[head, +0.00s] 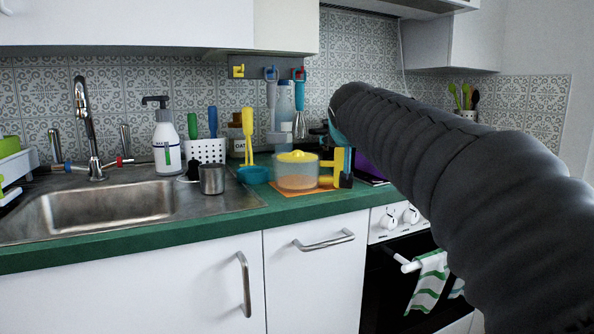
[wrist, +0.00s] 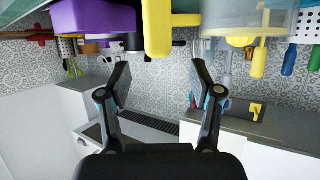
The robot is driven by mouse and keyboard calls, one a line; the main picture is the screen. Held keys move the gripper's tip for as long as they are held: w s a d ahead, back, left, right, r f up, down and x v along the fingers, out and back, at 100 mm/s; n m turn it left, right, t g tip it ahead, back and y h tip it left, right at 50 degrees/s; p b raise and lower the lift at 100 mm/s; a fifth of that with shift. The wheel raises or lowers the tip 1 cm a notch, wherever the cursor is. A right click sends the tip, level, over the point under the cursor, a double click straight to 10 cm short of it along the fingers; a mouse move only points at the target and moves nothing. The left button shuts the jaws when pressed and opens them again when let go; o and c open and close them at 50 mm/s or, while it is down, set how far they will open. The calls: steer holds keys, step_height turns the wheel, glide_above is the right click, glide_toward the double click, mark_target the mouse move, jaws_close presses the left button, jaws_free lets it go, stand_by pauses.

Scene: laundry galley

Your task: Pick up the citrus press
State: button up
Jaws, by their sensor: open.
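The citrus press (head: 297,180) has a clear bowl, a yellow cone on top and a yellow handle on its right side. It stands upright on an orange mat (head: 318,188) on the green counter. In the wrist view, which looks upside down, its clear bowl (wrist: 262,18) is at top right and its yellow handle at top centre. My gripper (wrist: 160,72) is open and empty, its two fingers spread below the handle in that picture. In the head view a dark, blue-marked finger shows just right of the handle; my arm hides the rest.
A blue bowl (head: 256,175) and a metal cup (head: 212,180) stand left of the press. A purple thing (head: 368,168) lies right of it, also in the wrist view (wrist: 92,17). A white soap bottle (head: 166,142) stands by the sink. Utensils hang on the wall behind.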

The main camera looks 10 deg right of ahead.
mark_target(342, 150)
steer(key=shift+p+x, duration=0.45)
steer(key=shift+x, duration=2.3)
steer(key=shift+s+f, duration=0.1)
steer(key=shift+f, duration=0.05)
jaws_close()
